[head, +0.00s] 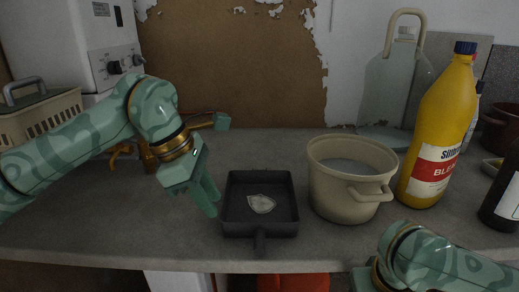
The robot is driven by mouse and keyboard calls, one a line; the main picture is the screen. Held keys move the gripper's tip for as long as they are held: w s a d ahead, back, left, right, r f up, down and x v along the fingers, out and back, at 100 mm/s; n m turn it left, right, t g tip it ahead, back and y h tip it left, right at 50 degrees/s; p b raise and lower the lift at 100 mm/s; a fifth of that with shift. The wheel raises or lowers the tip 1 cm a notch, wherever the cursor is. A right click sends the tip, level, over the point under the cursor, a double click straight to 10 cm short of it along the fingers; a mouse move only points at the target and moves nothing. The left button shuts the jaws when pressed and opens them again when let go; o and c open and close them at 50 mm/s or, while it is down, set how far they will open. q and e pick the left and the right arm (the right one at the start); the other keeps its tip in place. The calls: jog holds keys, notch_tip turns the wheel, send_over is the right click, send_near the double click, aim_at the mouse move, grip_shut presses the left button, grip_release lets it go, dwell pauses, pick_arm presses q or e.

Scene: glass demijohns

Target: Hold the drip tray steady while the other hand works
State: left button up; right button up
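The drip tray (285,231) is a dark, square, shallow pan with a short handle toward the front edge of the worktop. My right arm comes in at the bottom right. Only the edge of its gripper body shows, and its fingers are cut off by the frame.
A beige pot (340,197) with liquid stands just right of the tray. A yellow bottle (433,140), a glass demijohn (392,95) and a dark bottle (507,190) stand farther right. The worktop (265,150) behind the tray is clear.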

aim_at(229, 224)
pick_arm(q)
jog(key=x, duration=0.8)
jog(key=shift+d+f, duration=0.1)
jog(key=shift+f, duration=0.1)
grip_shut()
dwell(0.4)
